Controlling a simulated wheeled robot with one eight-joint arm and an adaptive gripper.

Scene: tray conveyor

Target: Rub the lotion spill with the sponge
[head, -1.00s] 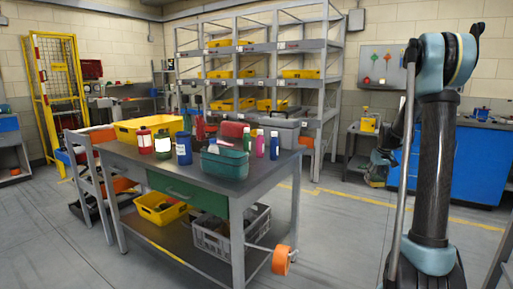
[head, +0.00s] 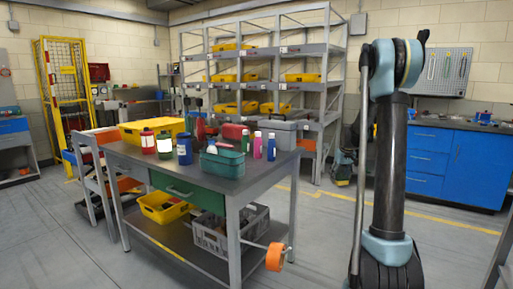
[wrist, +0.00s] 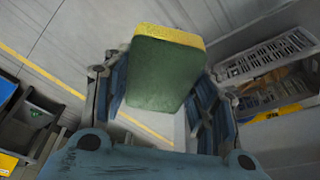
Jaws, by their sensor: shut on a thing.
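The sponge (wrist: 163,75), a green block with a yellow layer along its top edge, shows in the wrist view. My gripper (wrist: 157,92) is shut on it, with a finger at each side. The sponge is held in the air with open floor behind it. In the head view my arm stands at the right, and the gripper and sponge are not seen. I cannot make out a lotion spill in either view.
A grey workbench (head: 250,184) carries bottles, a green basket (head: 222,165) and a yellow bin (head: 150,131). An orange roller (head: 275,257) sticks out low at its right. Shelving (head: 335,90) and blue cabinets (head: 455,165) stand behind. Floor between bench and cabinets is clear.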

